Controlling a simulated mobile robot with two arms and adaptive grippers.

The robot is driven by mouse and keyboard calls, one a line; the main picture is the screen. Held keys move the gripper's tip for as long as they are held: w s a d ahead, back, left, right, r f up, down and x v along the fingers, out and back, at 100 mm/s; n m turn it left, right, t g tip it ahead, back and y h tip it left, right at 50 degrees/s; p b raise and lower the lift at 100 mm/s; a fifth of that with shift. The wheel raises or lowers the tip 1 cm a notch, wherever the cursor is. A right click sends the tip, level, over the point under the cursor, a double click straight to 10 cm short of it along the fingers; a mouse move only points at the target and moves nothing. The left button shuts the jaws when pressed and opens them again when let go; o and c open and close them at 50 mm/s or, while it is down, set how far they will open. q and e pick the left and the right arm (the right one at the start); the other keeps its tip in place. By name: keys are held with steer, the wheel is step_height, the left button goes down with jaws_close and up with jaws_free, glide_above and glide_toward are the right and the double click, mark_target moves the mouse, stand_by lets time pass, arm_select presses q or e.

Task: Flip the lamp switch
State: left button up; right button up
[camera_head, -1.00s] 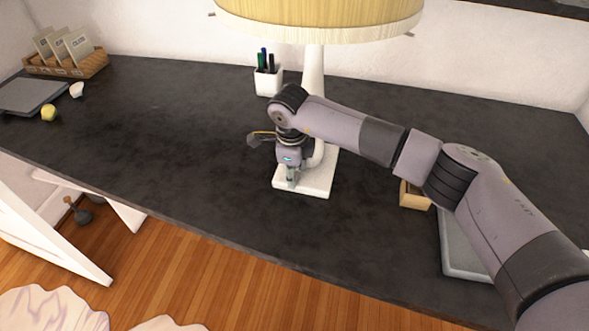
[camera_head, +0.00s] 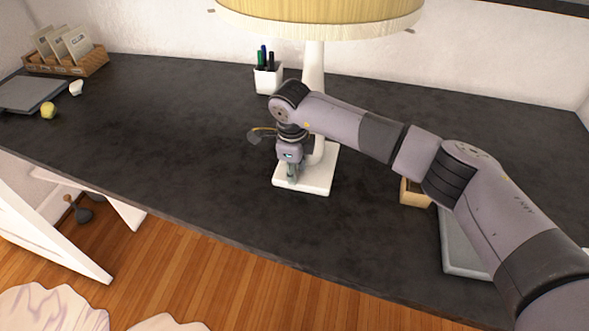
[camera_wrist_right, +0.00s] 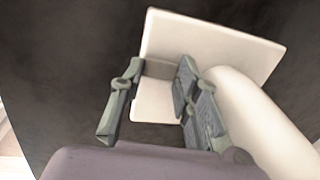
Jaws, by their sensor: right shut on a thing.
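The lamp stands on the dark desk with a white square base (camera_head: 318,184), a white stem (camera_head: 314,70) and a yellow shade (camera_head: 320,14) cut off at the top. My right gripper (camera_head: 292,180) points down at the front left of the base. In the right wrist view, the white base (camera_wrist_right: 215,45) lies below my right gripper (camera_wrist_right: 161,69). Its two fingers stand on either side of a small grey-beige block, seemingly the lamp switch (camera_wrist_right: 158,68), and are closed on it. The switch is hidden in the head view. My left gripper is not in view.
A white cup with pens (camera_head: 268,78) stands behind the gripper. A small wooden box (camera_head: 415,193) and a grey flat item (camera_head: 460,245) lie under my right arm. A card tray (camera_head: 67,62) and a yellow ball (camera_head: 48,110) sit far left. The desk's left middle is clear.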

steer(key=shift+w+g+b, duration=0.15)
steer(key=shift+g+b, duration=0.25)
steer(key=o, duration=0.9)
steer(key=r, duration=1.2)
steer(key=shift+s, duration=0.2)
